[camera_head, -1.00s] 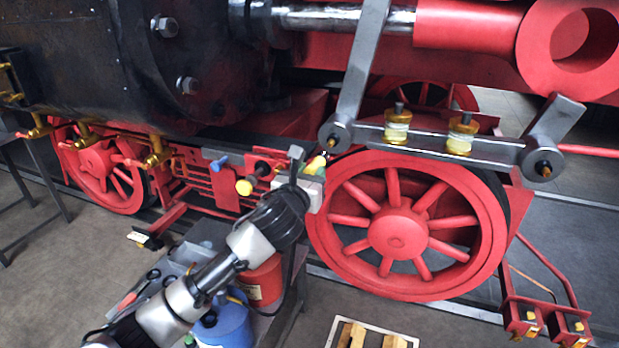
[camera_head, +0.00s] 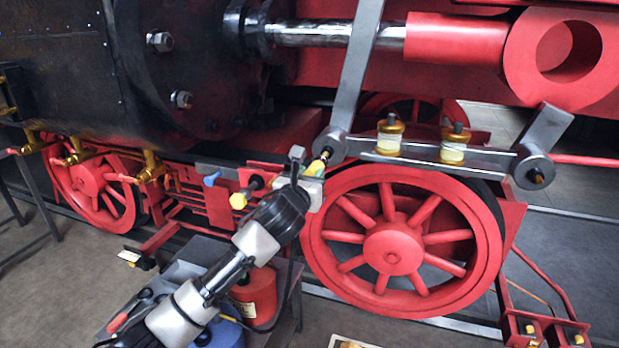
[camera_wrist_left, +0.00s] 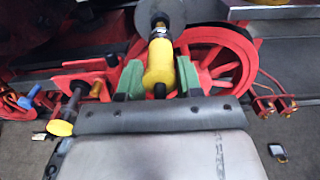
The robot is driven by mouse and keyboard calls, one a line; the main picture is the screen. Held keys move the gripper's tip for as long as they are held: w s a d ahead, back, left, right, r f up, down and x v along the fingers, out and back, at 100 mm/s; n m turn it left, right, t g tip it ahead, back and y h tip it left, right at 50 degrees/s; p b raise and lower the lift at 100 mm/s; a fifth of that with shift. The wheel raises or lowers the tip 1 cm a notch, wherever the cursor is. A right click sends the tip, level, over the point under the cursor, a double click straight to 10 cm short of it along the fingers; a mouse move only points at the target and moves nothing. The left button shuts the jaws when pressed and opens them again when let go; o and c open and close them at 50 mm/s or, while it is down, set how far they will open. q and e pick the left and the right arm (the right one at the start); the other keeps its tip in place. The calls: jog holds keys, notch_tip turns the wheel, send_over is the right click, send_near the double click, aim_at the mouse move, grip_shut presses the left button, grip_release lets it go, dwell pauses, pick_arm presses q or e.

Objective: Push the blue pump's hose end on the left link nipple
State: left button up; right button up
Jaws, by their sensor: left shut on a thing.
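My left gripper (camera_head: 312,182) is shut on a yellow hose end (camera_head: 316,168). In the left wrist view the hose end (camera_wrist_left: 158,70) stands between the green fingers (camera_wrist_left: 160,82). In the head view this is the left end of the grey link (camera_head: 331,141). I cannot tell whether the hose end is seated on the nipple. The blue pump (camera_head: 228,333) is low on a grey stand, partly hidden by my left arm. My right gripper is not in view.
A red spoked wheel (camera_head: 392,248) is just right of and below my gripper. A yellow-capped shaft (camera_head: 238,201) sticks out to its left. Two brass oil cups (camera_head: 389,137) stand on the link. A red can (camera_head: 258,297) is on the stand below.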

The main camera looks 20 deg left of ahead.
aim_at(315, 165)
pick_arm(q)
jog(key=shift+w+r, duration=0.1)
jog(key=shift+w, duration=0.3)
jog(key=shift+w, duration=0.8)
jog(key=shift+w+r, duration=0.15)
jog(key=shift+w, duration=0.25)
jog(key=o, duration=1.1)
jog(key=shift+d, duration=0.1)
